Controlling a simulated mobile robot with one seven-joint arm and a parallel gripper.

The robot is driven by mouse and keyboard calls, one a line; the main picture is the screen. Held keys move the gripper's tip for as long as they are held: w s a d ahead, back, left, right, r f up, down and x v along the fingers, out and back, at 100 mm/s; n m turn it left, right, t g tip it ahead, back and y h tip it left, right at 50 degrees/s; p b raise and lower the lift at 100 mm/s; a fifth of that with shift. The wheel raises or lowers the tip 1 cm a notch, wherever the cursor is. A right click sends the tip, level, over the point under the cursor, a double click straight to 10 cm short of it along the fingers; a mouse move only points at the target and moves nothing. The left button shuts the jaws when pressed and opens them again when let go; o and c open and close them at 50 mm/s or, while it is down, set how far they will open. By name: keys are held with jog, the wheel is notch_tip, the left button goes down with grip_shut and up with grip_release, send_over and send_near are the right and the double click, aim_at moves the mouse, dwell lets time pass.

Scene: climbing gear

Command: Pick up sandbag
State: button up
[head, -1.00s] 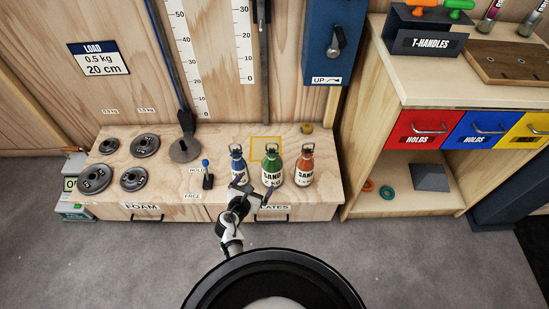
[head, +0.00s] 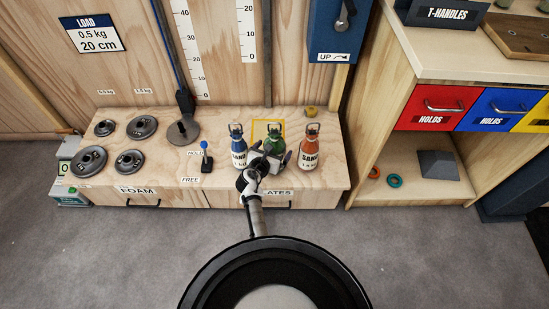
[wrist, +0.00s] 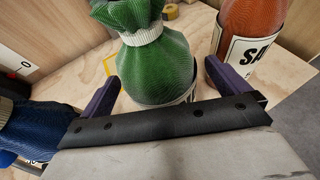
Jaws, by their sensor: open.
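Three sandbags stand upright in a row on the wooden bench. The blue sandbag (head: 238,150) is at left, the green sandbag (head: 274,143) in the middle and the orange sandbag (head: 309,150) at right. My gripper (head: 275,158) is in front of the green one and hides its lower part in the head view. In the wrist view my gripper (wrist: 158,85) is open, with the green sandbag (wrist: 158,65) just ahead between its two fingers. The blue sandbag (wrist: 40,130) is beside the left finger and the orange sandbag (wrist: 250,30) is beyond the right finger.
The wooden bench (head: 225,175) also carries several round weight plates (head: 130,161) and a blue-knobbed lever (head: 206,160) left of the bags. A yellow square outline (head: 282,124) is behind the green bag. Shelving with red and blue drawers (head: 437,107) stands at right.

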jog(key=shift+b+x, duration=0.4)
jog(key=shift+x, duration=0.5)
jog(key=shift+a, duration=0.1)
jog(key=shift+f, duration=0.1)
jog(key=c, duration=2)
jog(key=shift+w+r, duration=0.15)
jog(key=shift+r, duration=0.2)
jog(key=shift+c, duration=0.2)
